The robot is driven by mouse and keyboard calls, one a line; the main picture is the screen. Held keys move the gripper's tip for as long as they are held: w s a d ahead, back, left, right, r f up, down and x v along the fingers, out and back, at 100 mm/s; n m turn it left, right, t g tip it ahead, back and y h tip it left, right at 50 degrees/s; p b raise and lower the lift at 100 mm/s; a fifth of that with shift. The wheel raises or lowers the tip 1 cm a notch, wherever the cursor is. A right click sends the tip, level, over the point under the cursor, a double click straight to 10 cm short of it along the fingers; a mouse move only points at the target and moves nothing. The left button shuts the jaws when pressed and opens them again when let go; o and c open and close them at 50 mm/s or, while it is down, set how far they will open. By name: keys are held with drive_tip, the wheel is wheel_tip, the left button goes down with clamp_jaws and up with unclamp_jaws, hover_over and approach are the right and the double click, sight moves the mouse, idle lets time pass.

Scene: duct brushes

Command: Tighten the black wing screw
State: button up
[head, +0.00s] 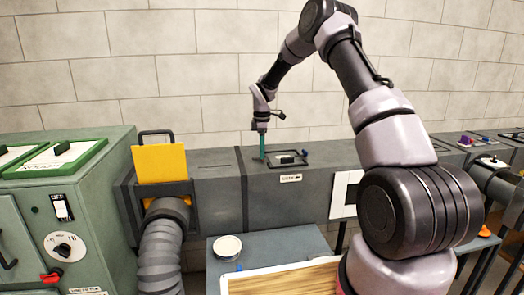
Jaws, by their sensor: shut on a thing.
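My gripper (262,157) points straight down on top of the grey duct, its teal fingers at the left edge of a small hatch (273,164). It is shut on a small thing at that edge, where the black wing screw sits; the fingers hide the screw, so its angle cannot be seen. The hatch has a black handle (287,160) in its middle. A blue wing screw (306,152) stands at the hatch's right edge, apart from my gripper.
A yellow plate (160,163) stands upright in the duct at left, above a flexible hose (161,255). A green-topped cabinet (60,220) is at far left. A white round dish (227,245) and a wooden-floored tray (285,282) are in front. My arm hides part of the duct.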

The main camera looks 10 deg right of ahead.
drive_tip(key=m, duration=0.3)
drive_tip(key=shift+m, duration=0.4)
drive_tip(key=m, duration=1.2)
drive_tip(key=shift+m, duration=0.3)
drive_tip(key=m, duration=0.4)
drive_tip(key=shift+m, duration=0.3)
drive_tip(key=m, duration=0.3)
drive_tip(key=shift+m, duration=0.3)
drive_tip(key=m, duration=0.4)
drive_tip(key=shift+m, duration=2.2)
